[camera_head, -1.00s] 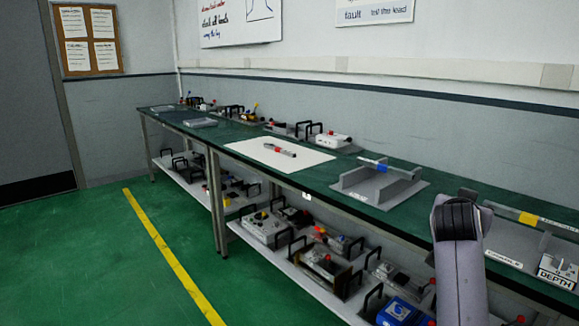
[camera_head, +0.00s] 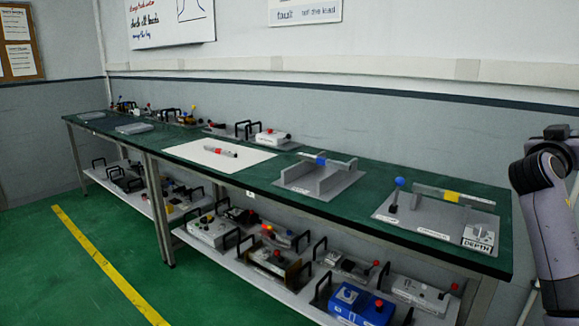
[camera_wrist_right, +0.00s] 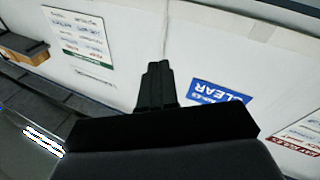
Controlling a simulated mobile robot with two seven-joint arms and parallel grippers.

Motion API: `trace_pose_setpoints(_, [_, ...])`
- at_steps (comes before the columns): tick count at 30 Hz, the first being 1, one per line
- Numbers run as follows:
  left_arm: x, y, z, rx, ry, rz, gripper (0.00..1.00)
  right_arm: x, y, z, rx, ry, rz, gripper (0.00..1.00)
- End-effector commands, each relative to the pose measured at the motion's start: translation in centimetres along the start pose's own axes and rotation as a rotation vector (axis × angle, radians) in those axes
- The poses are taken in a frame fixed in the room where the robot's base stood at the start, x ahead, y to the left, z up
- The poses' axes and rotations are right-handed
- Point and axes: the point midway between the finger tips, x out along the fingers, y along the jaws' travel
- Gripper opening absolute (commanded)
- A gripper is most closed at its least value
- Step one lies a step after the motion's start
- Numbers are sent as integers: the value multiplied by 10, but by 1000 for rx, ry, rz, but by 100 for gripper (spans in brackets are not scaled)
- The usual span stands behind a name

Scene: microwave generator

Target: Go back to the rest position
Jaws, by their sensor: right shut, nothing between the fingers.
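My right gripper (camera_wrist_right: 156,84) shows in the right wrist view. Its dark fingers are together and nothing is between them. Behind it is a pale wall with signs, and it touches nothing that I can see. In the head view my right arm comes in at the right edge, beside the right end of the green-topped bench (camera_head: 330,212). The gripper itself is hidden or out of the picture there. My left gripper is not in view.
On the bench are a white sheet (camera_head: 246,160) with a red-and-black object (camera_head: 220,152), a grey fixture (camera_head: 318,183) with a blue-marked bar, and a grey plate (camera_head: 408,222) with a blue-knobbed lever (camera_head: 397,190). Several devices fill the lower shelf. Green floor at left is clear.

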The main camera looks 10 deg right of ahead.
Motion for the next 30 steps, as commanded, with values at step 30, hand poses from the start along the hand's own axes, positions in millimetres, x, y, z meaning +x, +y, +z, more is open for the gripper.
trace_pose_setpoints(30, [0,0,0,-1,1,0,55,-363,-122,393,-583,-36,-1321,0])
